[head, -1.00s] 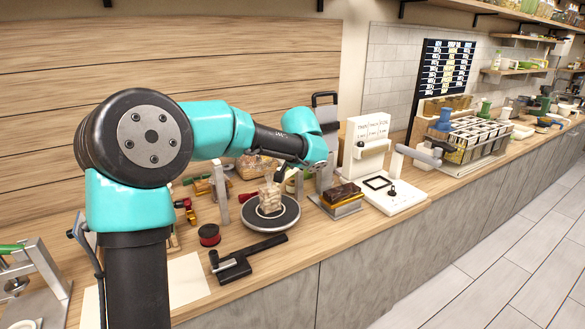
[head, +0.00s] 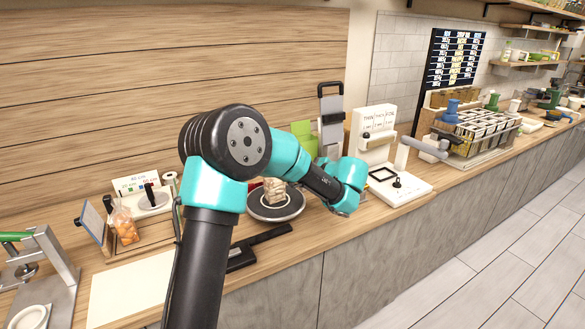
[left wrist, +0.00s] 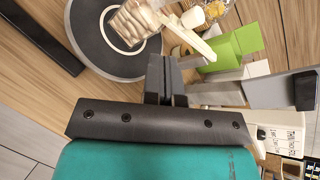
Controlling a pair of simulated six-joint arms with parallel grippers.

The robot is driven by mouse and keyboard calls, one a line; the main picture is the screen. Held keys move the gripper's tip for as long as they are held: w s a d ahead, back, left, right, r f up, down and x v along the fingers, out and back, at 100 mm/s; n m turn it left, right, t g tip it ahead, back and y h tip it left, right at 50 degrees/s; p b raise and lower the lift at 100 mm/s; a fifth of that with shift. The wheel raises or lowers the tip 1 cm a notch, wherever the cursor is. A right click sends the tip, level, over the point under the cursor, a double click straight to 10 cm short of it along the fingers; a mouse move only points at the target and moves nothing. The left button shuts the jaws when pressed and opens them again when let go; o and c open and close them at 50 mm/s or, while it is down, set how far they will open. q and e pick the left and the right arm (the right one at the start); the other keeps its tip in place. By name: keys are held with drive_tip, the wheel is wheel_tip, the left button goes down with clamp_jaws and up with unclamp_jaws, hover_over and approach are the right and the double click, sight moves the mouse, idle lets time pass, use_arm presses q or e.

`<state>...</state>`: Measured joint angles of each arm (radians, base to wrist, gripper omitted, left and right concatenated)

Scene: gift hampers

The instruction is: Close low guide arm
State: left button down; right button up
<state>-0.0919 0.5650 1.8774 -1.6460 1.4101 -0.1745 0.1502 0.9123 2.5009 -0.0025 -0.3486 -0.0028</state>
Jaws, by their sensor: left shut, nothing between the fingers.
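A dark round turntable (head: 263,215) with a pale stack (head: 276,190) on it stands on the wooden counter, left of my left wrist in the head view. Both show at the top of the left wrist view, the turntable (left wrist: 84,32) and the stack (left wrist: 131,20). A pale bar (left wrist: 196,40) slants beside the turntable there; it may be the low guide arm, but I cannot tell surely. My left gripper (left wrist: 165,60) is shut and empty, just below the turntable edge and bar in that view. My wrist hides its fingers in the head view. My right gripper is out of view.
A black long-handled tool (head: 262,241) lies in front of the turntable. Green cards (head: 304,138) and a tall grey stand (head: 331,122) are behind my wrist. A white device (head: 411,191) stands to the right. A pale sheet (head: 128,290) lies at the left.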

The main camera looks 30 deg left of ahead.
use_arm(q)
drive_tip(key=d+m+t+y, duration=0.1)
drive_tip(key=m, duration=0.1)
drive_tip(key=d+f+m+y, duration=0.1)
drive_tip(key=d+m+y, duration=0.1)
drive_tip(key=m, duration=0.1)
drive_tip(key=w+d+f+m+t+y, duration=0.1)
drive_tip(key=d+m, duration=0.1)
drive_tip(key=m, duration=0.1)
drive_tip(key=shift+w+f+t, duration=0.1)
drive_tip(key=shift+f+t, duration=0.05)
drive_tip(key=shift+t, duration=0.15)
drive_tip(key=x, duration=1.4)
drive_tip(key=shift+a, duration=0.75)
drive_tip(key=shift+s, duration=0.25)
